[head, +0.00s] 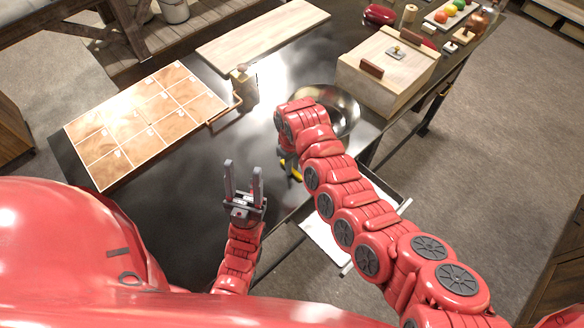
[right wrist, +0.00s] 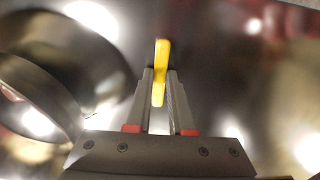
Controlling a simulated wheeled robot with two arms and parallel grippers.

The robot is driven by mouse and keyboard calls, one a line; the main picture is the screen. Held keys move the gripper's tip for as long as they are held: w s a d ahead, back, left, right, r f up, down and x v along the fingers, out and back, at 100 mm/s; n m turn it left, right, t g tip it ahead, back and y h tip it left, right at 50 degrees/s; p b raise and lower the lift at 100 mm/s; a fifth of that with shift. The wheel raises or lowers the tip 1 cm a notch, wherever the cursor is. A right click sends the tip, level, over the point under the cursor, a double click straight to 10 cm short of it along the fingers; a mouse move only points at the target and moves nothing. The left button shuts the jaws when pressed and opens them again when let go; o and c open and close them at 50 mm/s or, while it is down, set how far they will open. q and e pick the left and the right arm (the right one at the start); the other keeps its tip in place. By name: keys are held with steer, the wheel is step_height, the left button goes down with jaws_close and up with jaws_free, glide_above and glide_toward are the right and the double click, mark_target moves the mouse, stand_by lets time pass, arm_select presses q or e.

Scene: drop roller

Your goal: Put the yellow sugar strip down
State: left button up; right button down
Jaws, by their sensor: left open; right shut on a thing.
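The yellow sugar strip (right wrist: 161,58) is held between the two fingers of my right gripper (right wrist: 160,78) in the right wrist view. It sticks out past the fingertips over a dark, shiny surface. I cannot tell whether it touches that surface. In the head view a small part of the yellow strip (head: 293,172) shows beside my right arm, which hides most of the right gripper. My left gripper (head: 243,168) is open and empty over the front of the dark table, to the left of the strip.
A metal bowl (head: 345,106) stands just behind my right arm. A tiled copper-coloured board (head: 140,122) lies at left, a wooden board (head: 262,36) behind. A wooden box (head: 385,75) stands at back right. An open white drawer (head: 325,240) juts out in front.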

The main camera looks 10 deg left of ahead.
steer(key=shift+r, duration=0.1)
steer(key=c, duration=1.2)
jaws_free()
steer(key=shift+c, duration=0.2)
steer(key=o, duration=0.4)
steer(key=shift+o, duration=0.2)
step_height(320, 180, up, 7)
steer(key=p, duration=0.4)
steer(key=shift+p, duration=0.35)
step_height(320, 180, up, 5)
